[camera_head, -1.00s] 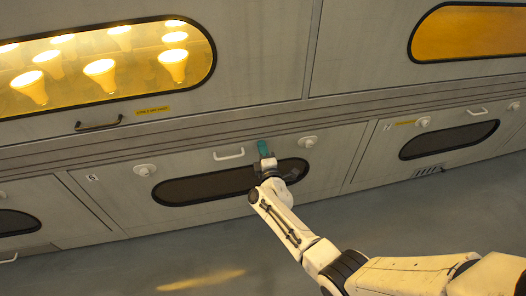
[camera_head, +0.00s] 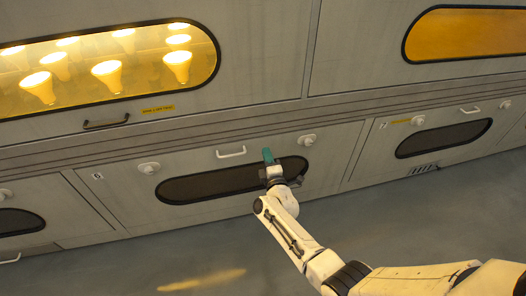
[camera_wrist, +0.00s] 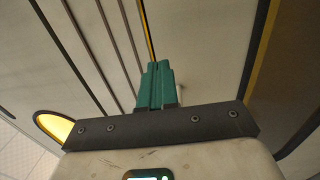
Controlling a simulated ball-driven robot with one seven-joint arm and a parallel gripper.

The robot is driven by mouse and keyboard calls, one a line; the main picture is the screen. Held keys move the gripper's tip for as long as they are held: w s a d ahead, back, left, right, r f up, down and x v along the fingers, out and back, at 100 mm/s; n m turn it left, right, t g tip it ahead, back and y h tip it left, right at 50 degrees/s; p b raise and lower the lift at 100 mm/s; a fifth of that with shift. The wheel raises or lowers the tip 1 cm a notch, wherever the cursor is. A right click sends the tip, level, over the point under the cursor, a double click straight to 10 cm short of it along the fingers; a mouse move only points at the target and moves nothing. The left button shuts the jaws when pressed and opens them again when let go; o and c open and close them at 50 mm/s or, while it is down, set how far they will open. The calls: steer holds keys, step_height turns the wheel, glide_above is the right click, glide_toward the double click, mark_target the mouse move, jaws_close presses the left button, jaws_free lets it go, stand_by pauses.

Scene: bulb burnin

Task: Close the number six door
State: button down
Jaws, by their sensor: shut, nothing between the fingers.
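The number six door (camera_head: 205,165) is a grey panel in the lower row, with a "6" label (camera_head: 98,176) at its left. It has a dark rounded window (camera_head: 205,187), a white bar handle (camera_head: 231,152) and round white knobs at left (camera_head: 148,168) and right (camera_head: 307,140). It looks close to flush with the wall; I cannot tell whether it is fully shut. My gripper (camera_head: 267,155) is shut and empty, its teal fingers together, in front of the door to the right of the handle. The fingers also show in the wrist view (camera_wrist: 156,86).
Above is a lit oven window (camera_head: 120,68) with several glowing bulbs and a dark handle (camera_head: 106,122). An amber window (camera_head: 465,32) is at upper right. The number seven door (camera_head: 440,140) is to the right. The grey floor (camera_head: 130,265) in front is clear.

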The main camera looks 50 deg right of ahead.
steer(key=r+p+v, duration=0.1)
steer(key=p+v, duration=0.2)
steer(key=v, duration=0.6)
steer(key=shift+a, duration=0.25)
steer(key=shift+s, duration=0.1)
